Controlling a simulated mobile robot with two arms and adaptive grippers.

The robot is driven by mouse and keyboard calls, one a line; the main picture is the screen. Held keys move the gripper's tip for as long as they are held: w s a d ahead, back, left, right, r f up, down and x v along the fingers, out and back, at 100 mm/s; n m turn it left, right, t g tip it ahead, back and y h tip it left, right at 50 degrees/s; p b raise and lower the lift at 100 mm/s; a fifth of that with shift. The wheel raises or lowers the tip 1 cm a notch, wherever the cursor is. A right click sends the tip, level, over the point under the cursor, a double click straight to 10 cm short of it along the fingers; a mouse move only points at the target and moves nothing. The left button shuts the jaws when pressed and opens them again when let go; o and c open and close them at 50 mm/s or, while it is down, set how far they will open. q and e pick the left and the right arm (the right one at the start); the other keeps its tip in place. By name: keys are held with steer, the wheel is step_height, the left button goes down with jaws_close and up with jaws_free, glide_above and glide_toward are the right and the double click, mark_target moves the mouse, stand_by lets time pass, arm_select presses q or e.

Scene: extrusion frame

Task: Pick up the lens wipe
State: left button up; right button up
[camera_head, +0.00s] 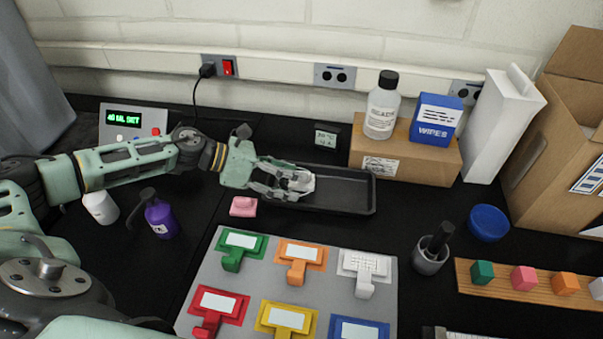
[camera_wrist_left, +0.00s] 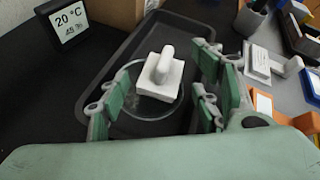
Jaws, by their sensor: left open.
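A white block with a raised grip (camera_wrist_left: 160,80), which looks like the lens wipe, sits in a clear round dish (camera_wrist_left: 140,122) on the dark tray (camera_wrist_left: 122,52). In the head view the white block (camera_head: 302,182) shows at my left gripper's fingertips. My left gripper (camera_head: 287,184) is open over the tray's left part. In the left wrist view its fingers (camera_wrist_left: 158,105) stand on either side of the dish and block. I cannot tell whether they touch the dish. My right gripper is not in view.
A pink block (camera_head: 243,206) lies left of the tray (camera_head: 345,202). A panel of coloured tabbed plates (camera_head: 258,270) lies in front. A cardboard box (camera_head: 408,160) behind bears a bottle (camera_head: 381,108) and a blue wipes box (camera_head: 436,120). A purple bottle (camera_head: 160,218) stands left.

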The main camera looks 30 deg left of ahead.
arm_select(q)
steer(key=shift+x, duration=0.9)
steer(key=c, duration=0.9)
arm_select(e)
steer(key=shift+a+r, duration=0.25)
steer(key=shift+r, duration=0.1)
arm_select(q)
steer(key=shift+w+r, duration=0.1)
steer(key=shift+r, duration=0.45)
step_height(320, 180, up, 3)
steer(key=shift+f+b, duration=0.25)
steer(key=shift+b, duration=0.2)
steer(key=s+d+r, duration=0.2)
steer(key=d+r, duration=0.5)
steer(key=d, duration=0.4)
steer(key=shift+d+r, duration=0.2)
steer(key=shift+d, duration=0.05)
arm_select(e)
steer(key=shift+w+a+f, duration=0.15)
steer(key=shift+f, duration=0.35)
